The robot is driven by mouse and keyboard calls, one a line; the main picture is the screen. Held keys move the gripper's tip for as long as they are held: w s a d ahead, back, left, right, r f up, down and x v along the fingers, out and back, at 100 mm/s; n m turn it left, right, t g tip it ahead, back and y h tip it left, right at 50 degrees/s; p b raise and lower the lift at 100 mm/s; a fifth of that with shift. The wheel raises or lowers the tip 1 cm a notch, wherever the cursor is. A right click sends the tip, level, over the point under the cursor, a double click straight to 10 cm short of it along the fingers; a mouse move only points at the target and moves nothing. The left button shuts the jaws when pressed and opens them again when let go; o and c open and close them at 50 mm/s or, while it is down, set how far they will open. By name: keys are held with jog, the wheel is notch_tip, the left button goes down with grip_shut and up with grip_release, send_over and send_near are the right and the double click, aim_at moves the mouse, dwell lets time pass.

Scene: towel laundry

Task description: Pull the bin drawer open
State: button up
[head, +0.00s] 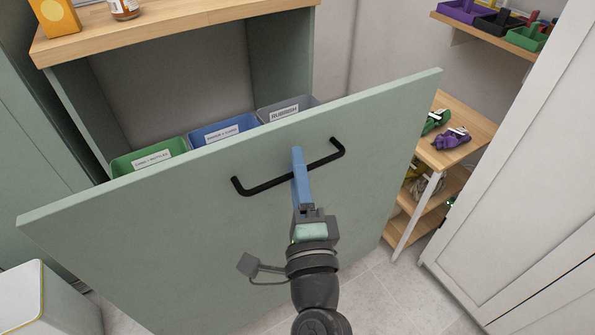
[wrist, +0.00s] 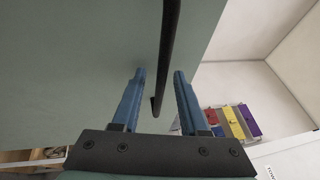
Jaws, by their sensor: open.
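The bin drawer has a pale green front (head: 190,235) that stands out from its cabinet, with the bins showing behind its top edge. A black bar handle (head: 262,186) is fixed to the front. My gripper (head: 297,152) is open at the middle of the handle, its blue fingers crossing the bar. In the wrist view the handle (wrist: 168,50) runs between the two open fingertips (wrist: 160,74), with a gap on both sides. The lower part of the drawer front is partly hidden by my arm.
Green (head: 148,157), blue (head: 225,130) and grey (head: 287,108) labelled bins stand in the drawer. A wooden counter (head: 170,22) is above. A shelf unit (head: 470,118) and a white door (head: 520,170) stand at right, a white box (head: 45,300) at lower left. Tiled floor shows lower right.

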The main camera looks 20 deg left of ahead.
jog(key=b+v, duration=0.3)
jog(key=v, duration=1)
jog(key=shift+w, duration=0.1)
